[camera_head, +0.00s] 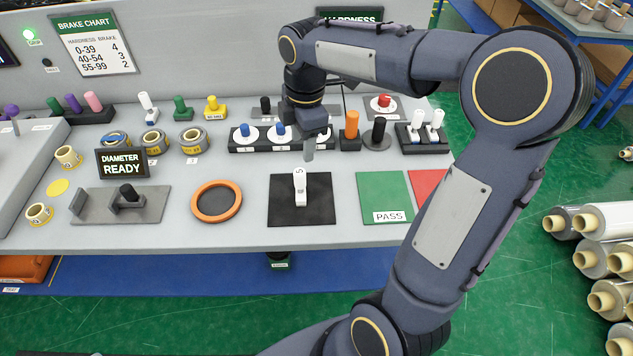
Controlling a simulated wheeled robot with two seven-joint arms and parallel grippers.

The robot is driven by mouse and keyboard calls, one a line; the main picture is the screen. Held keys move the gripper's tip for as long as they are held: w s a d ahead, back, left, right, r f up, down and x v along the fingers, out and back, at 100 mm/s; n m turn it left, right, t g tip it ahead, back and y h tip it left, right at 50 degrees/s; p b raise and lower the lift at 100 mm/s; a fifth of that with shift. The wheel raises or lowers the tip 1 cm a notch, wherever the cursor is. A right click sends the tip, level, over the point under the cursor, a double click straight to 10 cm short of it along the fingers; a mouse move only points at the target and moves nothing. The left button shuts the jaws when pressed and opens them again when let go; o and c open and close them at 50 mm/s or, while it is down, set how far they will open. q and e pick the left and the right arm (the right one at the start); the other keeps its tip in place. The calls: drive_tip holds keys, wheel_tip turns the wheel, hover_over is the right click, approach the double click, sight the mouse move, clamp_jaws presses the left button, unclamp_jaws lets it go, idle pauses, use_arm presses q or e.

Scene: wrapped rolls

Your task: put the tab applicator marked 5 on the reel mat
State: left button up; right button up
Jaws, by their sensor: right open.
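A white tab applicator (300,190) is on the black square mat (318,209), which I take to be the reel mat. A small dark mark is at its top; it looks like a 5 but is too small to be sure. My right gripper (309,150) hangs above and behind the applicator, apart from it, open with nothing seen between its fingers. Two similar white-handled tools, a left one (417,119) and a right one (437,119), stand in a black rack at the back right. My left gripper is out of view.
An orange-rimmed round pad (216,202) lies left of the mat. A green PASS card (384,195) and a red card (424,184) lie right. A rack of blue-knobbed reels (281,134) and an orange-handled tool (352,125) stand behind. A grey fixture (150,211) is at left.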

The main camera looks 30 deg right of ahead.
drive_tip(key=s+a+f+m+t+y, duration=0.1)
drive_tip(key=s+a+m+t, duration=0.1)
drive_tip(key=s+m, duration=0.7)
drive_tip(key=s+a+m+t+y, duration=0.2)
drive_tip(key=s+a+m, duration=0.3)
drive_tip(key=s+m, duration=0.3)
drive_tip(key=shift+s+f+m+t, duration=0.4)
drive_tip(key=shift+s+t, duration=0.1)
drive_tip(key=shift+s, duration=0.7)
